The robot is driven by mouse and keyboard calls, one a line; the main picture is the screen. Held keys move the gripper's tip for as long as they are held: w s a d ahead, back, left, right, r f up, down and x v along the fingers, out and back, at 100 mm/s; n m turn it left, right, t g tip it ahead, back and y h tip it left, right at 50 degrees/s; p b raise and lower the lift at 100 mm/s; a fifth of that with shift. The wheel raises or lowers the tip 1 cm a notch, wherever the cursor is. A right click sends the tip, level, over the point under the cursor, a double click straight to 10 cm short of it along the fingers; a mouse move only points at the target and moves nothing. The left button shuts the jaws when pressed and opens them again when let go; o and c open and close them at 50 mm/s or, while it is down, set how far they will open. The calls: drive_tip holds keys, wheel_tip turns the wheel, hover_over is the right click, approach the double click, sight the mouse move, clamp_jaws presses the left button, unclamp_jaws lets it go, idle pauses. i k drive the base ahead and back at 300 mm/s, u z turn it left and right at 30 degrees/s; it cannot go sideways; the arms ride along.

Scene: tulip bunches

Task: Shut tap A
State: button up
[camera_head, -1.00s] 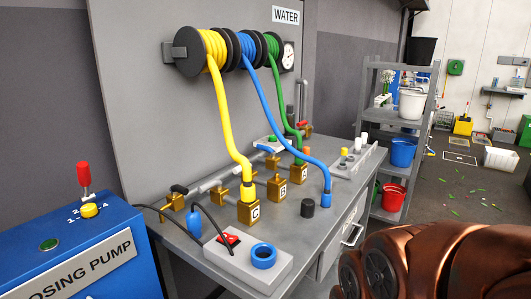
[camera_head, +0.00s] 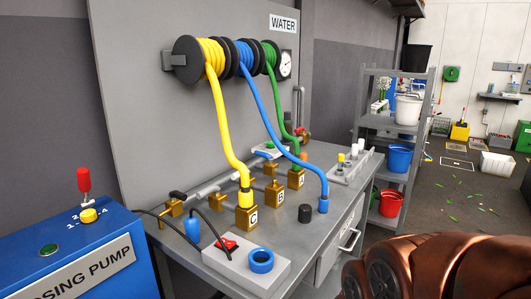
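A brass block marked A (camera_head: 296,179) stands on the grey bench (camera_head: 285,238), the farthest of the lettered blocks. The green hose (camera_head: 281,110) comes down to a dark coupling just behind or at block A; which of the two I cannot tell. Block B (camera_head: 275,193) and block C (camera_head: 246,218) stand nearer. Brass fittings on grey pipes lie behind them; one has a black lever (camera_head: 178,194). A small red handle (camera_head: 300,132) shows near the wall pipe. Which handle belongs to tap A is unclear, and so is its position. My gripper is not in view.
The yellow hose (camera_head: 228,130) ends at block C. The blue hose (camera_head: 287,135) ends in a blue fitting (camera_head: 323,205) at the bench's right side. A blue dosing pump (camera_head: 50,245) stands front left.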

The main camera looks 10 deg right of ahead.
sight(257, 153)
drive_tip(key=k, duration=1.25)
drive_tip(key=z, duration=0.65)
drive_tip(key=i, duration=1.7)
drive_tip(key=u, duration=1)
drive_tip(key=i, duration=0.5)
drive_tip(key=u, duration=0.45)
